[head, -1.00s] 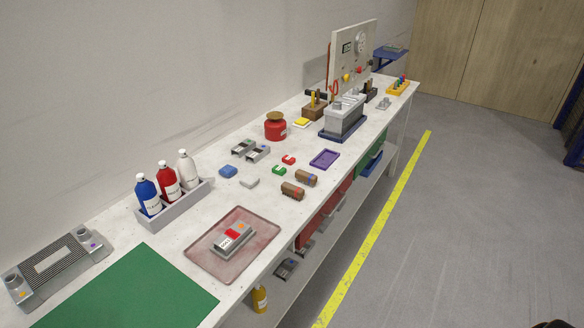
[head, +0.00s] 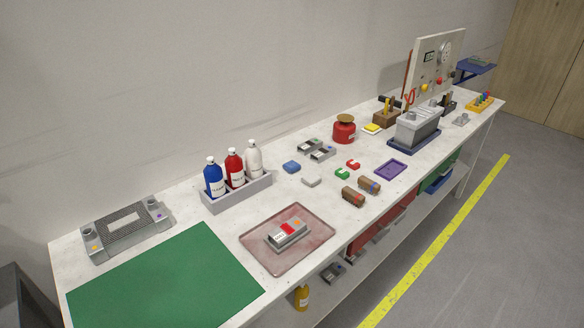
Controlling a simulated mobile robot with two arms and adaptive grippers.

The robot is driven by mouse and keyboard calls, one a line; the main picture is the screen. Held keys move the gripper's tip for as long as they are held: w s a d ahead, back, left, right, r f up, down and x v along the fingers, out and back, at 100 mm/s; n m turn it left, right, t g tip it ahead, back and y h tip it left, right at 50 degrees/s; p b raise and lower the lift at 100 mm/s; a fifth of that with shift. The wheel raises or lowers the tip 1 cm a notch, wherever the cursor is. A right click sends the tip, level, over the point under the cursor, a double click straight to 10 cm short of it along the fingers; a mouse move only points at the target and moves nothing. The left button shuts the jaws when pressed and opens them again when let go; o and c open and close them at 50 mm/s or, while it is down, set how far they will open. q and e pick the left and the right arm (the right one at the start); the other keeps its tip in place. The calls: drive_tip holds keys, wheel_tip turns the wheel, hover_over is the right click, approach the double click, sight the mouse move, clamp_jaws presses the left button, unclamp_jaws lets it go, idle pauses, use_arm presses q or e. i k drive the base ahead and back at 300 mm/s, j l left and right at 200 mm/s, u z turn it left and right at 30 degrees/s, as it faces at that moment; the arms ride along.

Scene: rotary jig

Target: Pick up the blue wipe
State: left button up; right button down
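The blue wipe (head: 291,167) looks like a small blue folded pad. It lies flat on the white workbench (head: 200,218), right of the bottle rack and left of the grey metal blocks. A similar pale grey pad (head: 311,181) lies just in front of it, to its right. Nothing covers the blue wipe. Neither of my grippers shows in the head view.
A grey rack (head: 237,196) with blue, red and white bottles stands left of the wipe. A red can (head: 344,130), brown brushes (head: 369,185), a reddish tray (head: 262,240) and a green mat (head: 165,280) are also on the bench. Open floor lies right.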

sight(291, 167)
drive_tip(key=i+l+u, duration=0.45)
drive_tip(key=l+u, duration=0.3)
drive_tip(key=i+l+u, duration=0.1)
drive_tip(key=l+u, duration=0.25)
